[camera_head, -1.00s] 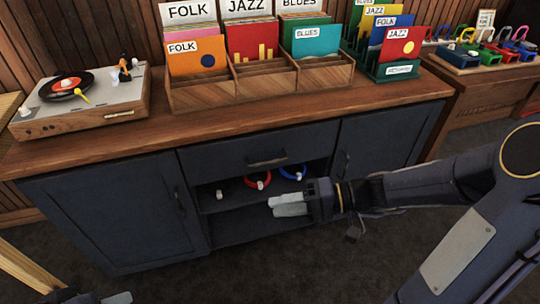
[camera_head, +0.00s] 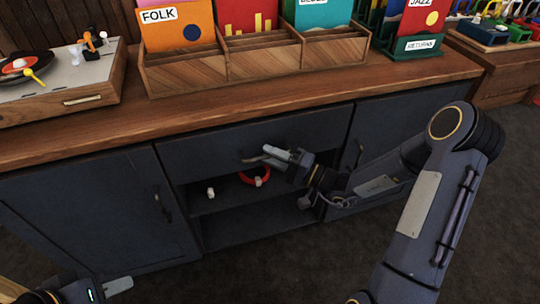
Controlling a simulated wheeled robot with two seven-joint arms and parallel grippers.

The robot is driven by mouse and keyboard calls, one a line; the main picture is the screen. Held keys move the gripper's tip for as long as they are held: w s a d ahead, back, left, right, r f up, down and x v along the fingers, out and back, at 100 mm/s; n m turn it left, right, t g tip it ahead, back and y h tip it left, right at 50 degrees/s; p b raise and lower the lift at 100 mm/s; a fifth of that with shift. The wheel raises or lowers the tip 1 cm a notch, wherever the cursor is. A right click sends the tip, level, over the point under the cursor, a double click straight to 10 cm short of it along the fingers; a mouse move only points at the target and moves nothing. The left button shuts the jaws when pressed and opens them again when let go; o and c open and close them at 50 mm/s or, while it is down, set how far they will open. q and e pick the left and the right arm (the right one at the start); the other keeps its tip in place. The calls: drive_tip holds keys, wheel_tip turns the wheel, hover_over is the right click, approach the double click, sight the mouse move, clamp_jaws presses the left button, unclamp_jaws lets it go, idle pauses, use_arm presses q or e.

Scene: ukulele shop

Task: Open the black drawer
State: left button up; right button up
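The black drawer (camera_head: 205,148) is the wide dark front under the wooden top of the cabinet, above an open shelf. It looks shut, flush with the cabinet. Its dark bar handle (camera_head: 250,160) is partly covered by my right gripper (camera_head: 272,156). The pale fingers of this gripper are at the handle's right part, pointing left. I cannot tell whether they touch or enclose the handle, nor how far apart they are. My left gripper (camera_head: 118,286) is at the bottom left, low in front of the left cabinet door, with only one pale finger clearly showing.
The open shelf holds a red ring-shaped item (camera_head: 256,176) and a small white piece (camera_head: 210,193). Cabinet doors (camera_head: 105,210) flank it. On top stand a turntable (camera_head: 85,100) and a wooden record rack (camera_head: 185,72). The floor in front is clear.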

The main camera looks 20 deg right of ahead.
drive_tip(key=shift+w+a, duration=0.3)
drive_tip(key=shift+a, duration=0.05)
clamp_jaws()
use_arm(q)
drive_tip(key=shift+f, duration=0.1)
use_arm(e)
drive_tip(key=shift+s+d, duration=0.1)
